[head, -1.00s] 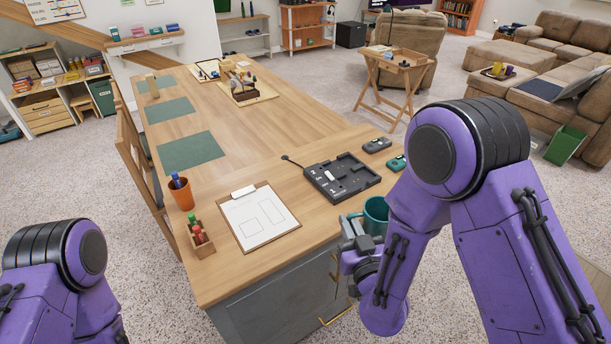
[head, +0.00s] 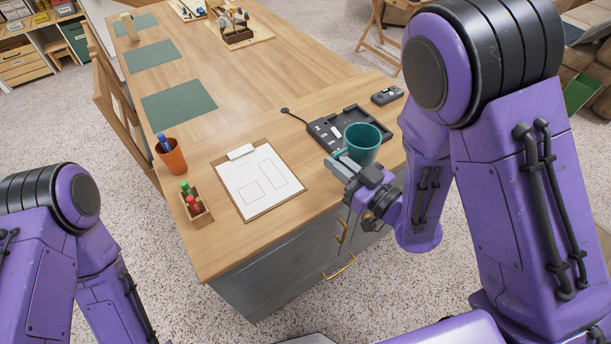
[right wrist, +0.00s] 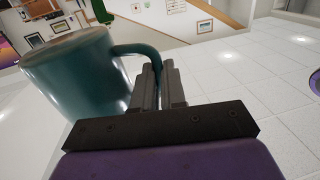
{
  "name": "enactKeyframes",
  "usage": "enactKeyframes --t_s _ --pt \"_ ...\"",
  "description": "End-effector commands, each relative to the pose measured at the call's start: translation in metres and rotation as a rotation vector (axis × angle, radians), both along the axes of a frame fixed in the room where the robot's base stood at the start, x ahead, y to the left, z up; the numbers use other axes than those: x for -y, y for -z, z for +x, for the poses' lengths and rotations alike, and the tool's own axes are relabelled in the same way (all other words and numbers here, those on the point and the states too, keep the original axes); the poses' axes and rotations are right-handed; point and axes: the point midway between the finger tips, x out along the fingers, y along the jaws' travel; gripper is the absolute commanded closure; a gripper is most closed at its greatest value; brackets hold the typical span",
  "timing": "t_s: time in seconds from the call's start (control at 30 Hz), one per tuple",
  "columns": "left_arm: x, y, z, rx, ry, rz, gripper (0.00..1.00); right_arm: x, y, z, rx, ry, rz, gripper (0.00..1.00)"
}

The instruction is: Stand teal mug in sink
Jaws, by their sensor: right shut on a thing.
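The teal mug (head: 362,143) is in my right gripper (head: 342,166), which is shut on its handle. In the head view the mug is upright with its opening up, in front of the black tray near the table's right end. In the right wrist view the mug (right wrist: 80,78) fills the upper left, and its handle runs between the fingers of the gripper (right wrist: 158,85). Whether the mug's base touches anything is hard to tell. No sink shows in either view. My left arm comes in at the lower left; its gripper is out of the frame.
The wooden table (head: 240,90) bears a clipboard (head: 256,183), an orange cup with pens (head: 171,156), a small marker box (head: 196,208), a black tray (head: 325,133), a dark device (head: 387,95) and green mats (head: 178,103). A wooden chair (head: 115,95) stands at the left. Bare tabletop lies mid-table.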

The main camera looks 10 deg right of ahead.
Motion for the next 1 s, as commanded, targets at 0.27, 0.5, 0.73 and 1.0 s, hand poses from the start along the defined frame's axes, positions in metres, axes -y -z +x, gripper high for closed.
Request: enactKeyframes --t_s 0.27,0.5,0.73,1.0 --pt "0.000 0.074 -0.001 -0.001 0.000 0.000 0.57 -0.023 0.023 0.027 0.011 -0.008 -0.001 1.00" --pt "0.000 0.111 -0.001 0.000 0.000 0.000 0.57 -0.029 0.026 0.033 0.006 -0.001 0.002 1.00" --pt "0.000 0.104 -0.001 0.000 0.000 0.000 0.57 -0.048 0.055 0.054 -0.003 -0.003 0.002 1.00" --pt "0.000 0.107 -0.001 0.000 0.000 0.000 0.57 -0.062 0.087 0.071 -0.003 -0.002 0.002 1.00"
